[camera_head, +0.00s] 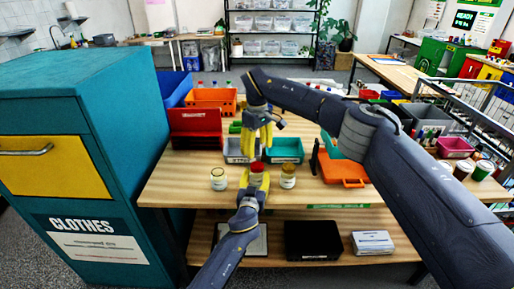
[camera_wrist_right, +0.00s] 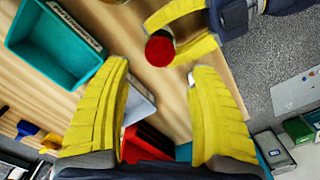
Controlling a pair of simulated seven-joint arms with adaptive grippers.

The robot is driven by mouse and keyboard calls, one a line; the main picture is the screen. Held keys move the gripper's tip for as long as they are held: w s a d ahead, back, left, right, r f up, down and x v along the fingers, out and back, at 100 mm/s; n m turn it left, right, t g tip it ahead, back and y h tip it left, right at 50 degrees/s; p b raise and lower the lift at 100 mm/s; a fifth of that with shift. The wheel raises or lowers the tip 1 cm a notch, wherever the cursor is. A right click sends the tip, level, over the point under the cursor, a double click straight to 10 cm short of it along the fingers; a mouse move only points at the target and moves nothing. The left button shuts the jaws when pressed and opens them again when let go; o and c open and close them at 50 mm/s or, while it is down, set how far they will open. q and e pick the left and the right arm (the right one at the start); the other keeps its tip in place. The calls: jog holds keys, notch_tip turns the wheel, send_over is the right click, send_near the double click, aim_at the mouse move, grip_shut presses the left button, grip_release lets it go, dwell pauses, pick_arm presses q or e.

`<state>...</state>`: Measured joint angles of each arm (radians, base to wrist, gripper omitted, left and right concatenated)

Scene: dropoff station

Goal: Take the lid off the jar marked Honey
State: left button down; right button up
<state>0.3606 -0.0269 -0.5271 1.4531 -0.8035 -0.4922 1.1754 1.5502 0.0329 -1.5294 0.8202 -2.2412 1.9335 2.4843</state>
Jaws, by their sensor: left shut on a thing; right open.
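A jar with a red lid (camera_head: 257,168) stands on the wooden table (camera_head: 200,195) between two other small jars, a left one (camera_head: 218,179) and a right one (camera_head: 288,177). The labels are too small to read, so I cannot tell which is marked Honey. My left gripper (camera_head: 255,181) is shut around the middle jar from the front, hiding most of its body. My right gripper (camera_head: 258,150) is above it, pointing down, open and empty. In the right wrist view the round red lid (camera_wrist_right: 160,50) shows beyond the open fingers, beside the left gripper's yellow fingers.
A teal bin (camera_head: 285,150) and a grey bin (camera_head: 236,151) stand behind the jars. A red box (camera_head: 196,128) is at the left and an orange tray (camera_head: 343,172) at the right. A teal clothes container (camera_head: 110,110) stands left of the table.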

aim_at(257, 165)
jog(key=shift+f, duration=4)
jog(key=shift+o, duration=0.2)
